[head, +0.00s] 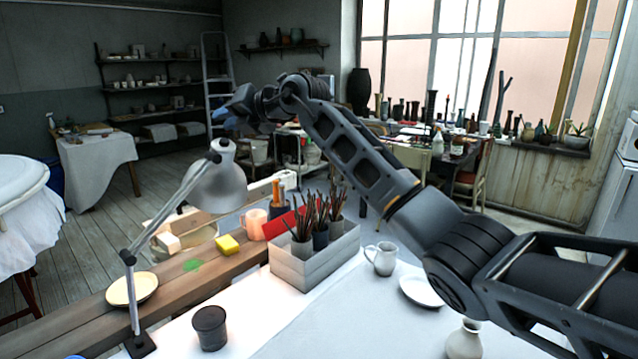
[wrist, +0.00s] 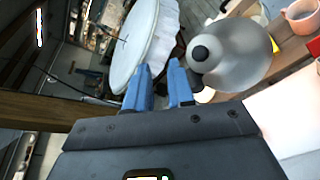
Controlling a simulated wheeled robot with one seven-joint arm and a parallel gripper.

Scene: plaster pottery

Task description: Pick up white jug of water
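The white jug (head: 381,259) stands upright on the pale worktop in the head view, just right of the grey box of brushes. Its handle points left. Whether it holds water cannot be seen. My gripper (head: 222,112) is raised high, far to the left of the jug and above the desk lamp. In the wrist view my gripper (wrist: 159,78) has its two blue fingers apart with nothing between them. The jug does not show in the wrist view.
A desk lamp (head: 217,184) rises close below my gripper. A grey box (head: 318,267) of brush pots stands left of the jug. A white plate (head: 421,291) lies to its right, and a pale vase (head: 464,341) stands nearer. A dark cup (head: 210,328) stands at front left.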

